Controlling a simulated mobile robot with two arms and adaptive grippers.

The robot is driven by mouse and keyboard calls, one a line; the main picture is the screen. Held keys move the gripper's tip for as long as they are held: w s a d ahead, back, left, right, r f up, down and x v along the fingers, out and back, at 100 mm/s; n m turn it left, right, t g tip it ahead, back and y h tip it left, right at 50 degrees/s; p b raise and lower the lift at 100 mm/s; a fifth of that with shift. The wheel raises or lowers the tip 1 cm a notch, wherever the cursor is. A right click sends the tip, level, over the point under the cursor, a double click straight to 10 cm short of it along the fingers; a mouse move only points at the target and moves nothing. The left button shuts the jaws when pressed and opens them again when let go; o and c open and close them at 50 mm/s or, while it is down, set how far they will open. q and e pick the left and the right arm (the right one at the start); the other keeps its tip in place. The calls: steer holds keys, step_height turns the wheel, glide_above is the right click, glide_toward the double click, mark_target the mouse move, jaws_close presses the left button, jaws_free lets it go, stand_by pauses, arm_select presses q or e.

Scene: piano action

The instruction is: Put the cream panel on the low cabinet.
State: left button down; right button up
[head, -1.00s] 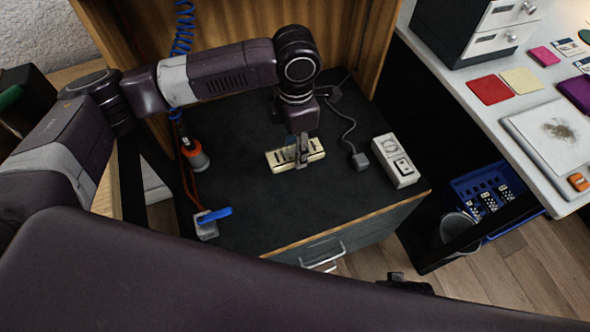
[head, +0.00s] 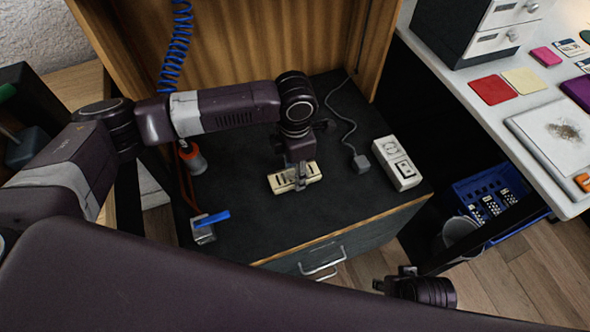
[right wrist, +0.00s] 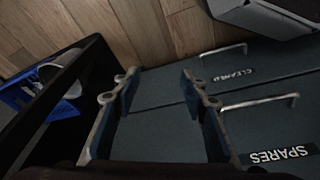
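The cream panel (head: 282,184) is a small slab with dark slots. In the head view it is at the middle of the low cabinet's (head: 255,230) dark top. My left gripper (head: 300,185) is shut on it from above, with fingers across its middle. I cannot tell whether its underside touches the top. My right gripper (head: 407,270) is in front of the cabinet at the lower right. In the right wrist view its fingers (right wrist: 158,85) are spread wide and empty, before the cabinet's drawer fronts (right wrist: 155,135).
A white socket box (head: 397,163) and a cable plug (head: 361,162) are right of the panel. A blue-handled clamp (head: 207,225) and an orange-collared tool (head: 192,158) are at the left. A blue crate (head: 490,195) and a white worktable (head: 525,110) are at the right.

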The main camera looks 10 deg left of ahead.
arm_select(q)
steer(key=c, duration=1.2)
jaws_free()
arm_select(e)
steer(key=shift+r, duration=0.1)
arm_select(q)
steer(key=shift+r, duration=0.1)
step_height(320, 180, up, 12)
steer(key=shift+f+p, duration=0.1)
steer(key=shift+p, duration=1.15)
arm_select(e)
step_height(320, 180, down, 8)
steer(key=s, duration=0.2)
steer(key=shift+s+g, duration=0.2)
steer(key=shift+g, duration=0.1)
steer(key=shift+d, duration=0.1)
